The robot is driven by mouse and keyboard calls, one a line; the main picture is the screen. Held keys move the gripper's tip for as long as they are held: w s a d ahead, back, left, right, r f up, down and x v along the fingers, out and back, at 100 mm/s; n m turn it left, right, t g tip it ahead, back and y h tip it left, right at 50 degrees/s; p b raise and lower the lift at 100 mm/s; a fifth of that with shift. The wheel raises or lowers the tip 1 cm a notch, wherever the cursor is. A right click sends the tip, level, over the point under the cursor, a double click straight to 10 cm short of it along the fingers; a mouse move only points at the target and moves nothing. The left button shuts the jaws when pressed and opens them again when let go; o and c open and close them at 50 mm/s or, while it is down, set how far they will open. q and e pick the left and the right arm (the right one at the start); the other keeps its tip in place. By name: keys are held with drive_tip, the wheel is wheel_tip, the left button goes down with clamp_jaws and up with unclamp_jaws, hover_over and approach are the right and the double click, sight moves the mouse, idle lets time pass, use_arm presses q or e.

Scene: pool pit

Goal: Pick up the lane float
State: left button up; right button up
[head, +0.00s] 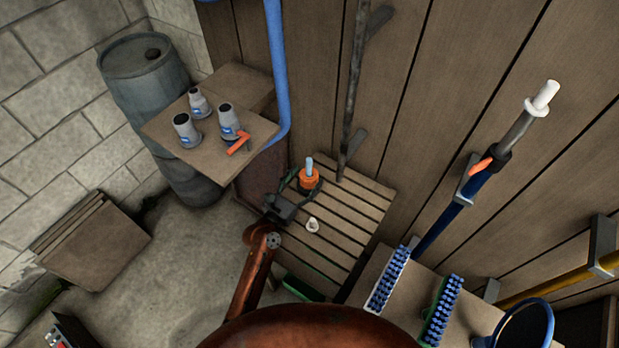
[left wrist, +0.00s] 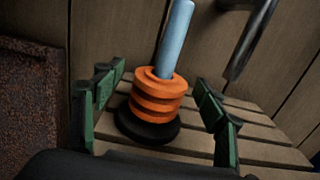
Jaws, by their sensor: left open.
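The lane float, an orange ribbed piece around a pale blue rod (head: 309,163), stands upright on the slatted wooden bench. In the left wrist view the orange float (left wrist: 158,92) shows above a round black base (left wrist: 147,128). My left gripper (head: 303,186) is open. Its green fingers also show in the left wrist view (left wrist: 161,78), one on each side of the float, with a visible gap on both sides. I cannot tell how deep the float sits between them. My right gripper is not in view.
A small white-topped item (head: 312,225) stands on the slatted bench (head: 350,215) near my arm. A blue pipe (head: 277,70) and dark rod (head: 352,90) rise behind. Grey cups (head: 187,130) stand on a wooden shelf at left. Blue brushes (head: 388,280) lie at right.

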use_arm(q)
drive_tip(key=shift+x, duration=1.05)
drive_tip(key=c, duration=1.3)
